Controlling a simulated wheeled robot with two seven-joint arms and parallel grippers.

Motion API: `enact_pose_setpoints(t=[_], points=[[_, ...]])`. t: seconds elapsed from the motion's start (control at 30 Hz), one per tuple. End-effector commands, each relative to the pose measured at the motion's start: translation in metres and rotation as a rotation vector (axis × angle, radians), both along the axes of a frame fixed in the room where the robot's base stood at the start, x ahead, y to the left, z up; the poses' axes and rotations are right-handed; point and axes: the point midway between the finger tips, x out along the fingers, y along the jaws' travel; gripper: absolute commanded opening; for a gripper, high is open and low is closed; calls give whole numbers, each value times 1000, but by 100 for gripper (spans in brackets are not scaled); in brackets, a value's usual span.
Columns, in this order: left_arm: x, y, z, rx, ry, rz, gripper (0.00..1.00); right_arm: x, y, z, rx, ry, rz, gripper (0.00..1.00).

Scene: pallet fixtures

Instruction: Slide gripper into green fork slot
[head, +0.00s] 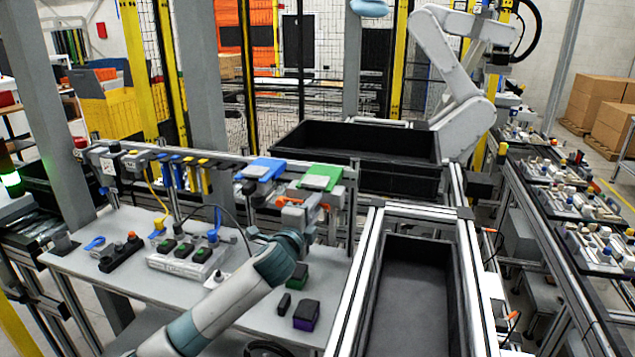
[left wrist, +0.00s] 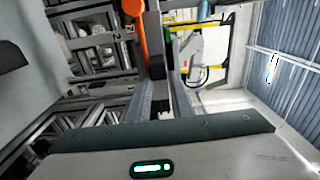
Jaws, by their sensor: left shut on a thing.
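The green-topped fork fixture (head: 322,178) sits at the right end of the rack rail above the workbench. Its slot cannot be made out. My left gripper (head: 299,229) is just below and in front of it, shut on a grey tool gripper with an orange part (head: 310,201). The tool is close beneath the green top; I cannot tell whether it touches the slot. In the left wrist view, my left fingers (left wrist: 168,98) are close together, with an orange part (left wrist: 135,25) and a bit of green beyond. My right gripper is not in view.
A blue-topped fixture (head: 262,169) stands left of the green one. The bench (head: 90,262) holds a black block with buttons (head: 120,253), a clear tray and small dark blocks (head: 306,315). A long black bin (head: 415,290) is at the right.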

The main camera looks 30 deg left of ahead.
Motion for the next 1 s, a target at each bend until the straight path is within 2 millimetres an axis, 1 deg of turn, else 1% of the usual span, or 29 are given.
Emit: enact_pose_setpoints(t=[0.03,0.57,1.0], points=[[1,0,3,2,-6,0,0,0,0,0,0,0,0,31],[3,1,4,2,-6,0,0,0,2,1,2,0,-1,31],[13,3,3,2,-6,-1,0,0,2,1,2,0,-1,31]])
